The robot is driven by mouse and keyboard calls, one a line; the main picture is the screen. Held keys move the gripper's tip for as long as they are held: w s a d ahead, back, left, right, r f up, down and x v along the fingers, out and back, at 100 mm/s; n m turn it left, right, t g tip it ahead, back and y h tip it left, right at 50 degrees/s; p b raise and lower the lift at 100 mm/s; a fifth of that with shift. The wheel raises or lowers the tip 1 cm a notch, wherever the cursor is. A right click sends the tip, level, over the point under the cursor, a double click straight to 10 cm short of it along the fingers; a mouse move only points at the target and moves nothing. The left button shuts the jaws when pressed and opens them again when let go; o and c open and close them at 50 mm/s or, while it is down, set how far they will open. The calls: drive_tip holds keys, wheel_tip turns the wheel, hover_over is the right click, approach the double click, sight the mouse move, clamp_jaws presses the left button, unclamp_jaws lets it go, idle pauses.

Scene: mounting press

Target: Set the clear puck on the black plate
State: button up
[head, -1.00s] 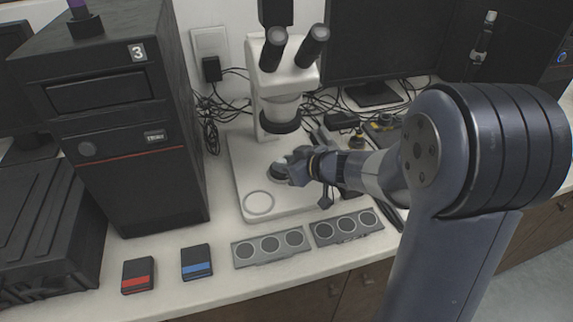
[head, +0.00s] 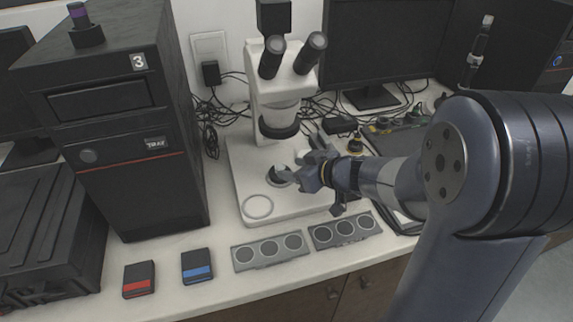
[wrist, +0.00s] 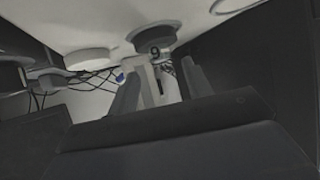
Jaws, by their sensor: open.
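The black plate (head: 277,180) is a small dark disc on the white microscope base, below the objective. It also shows as a dark disc in the wrist view (wrist: 148,34). A small, pale, see-through piece with a dark "9", which looks like the clear puck (wrist: 158,51), shows against the plate there, apparently resting on it. In the head view the puck is too small to make out clearly. My gripper (head: 295,172) is open just right of the plate. In the wrist view its fingers (wrist: 160,75) stand apart, with the puck beyond their tips.
The microscope (head: 285,85) rises behind the plate, its objective overhead. A pale ring (head: 258,207) marks the base's front left. Two grey trays with round wells (head: 270,262) (head: 345,243) lie in front. Red-banded (head: 139,280) and blue-banded (head: 197,266) boxes lie further left. Cables run behind.

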drive_tip(key=p+v, duration=0.2)
drive_tip(key=v, duration=0.6)
drive_tip(key=shift+s, duration=0.1)
drive_tip(key=shift+c, duration=0.2)
idle(0.7)
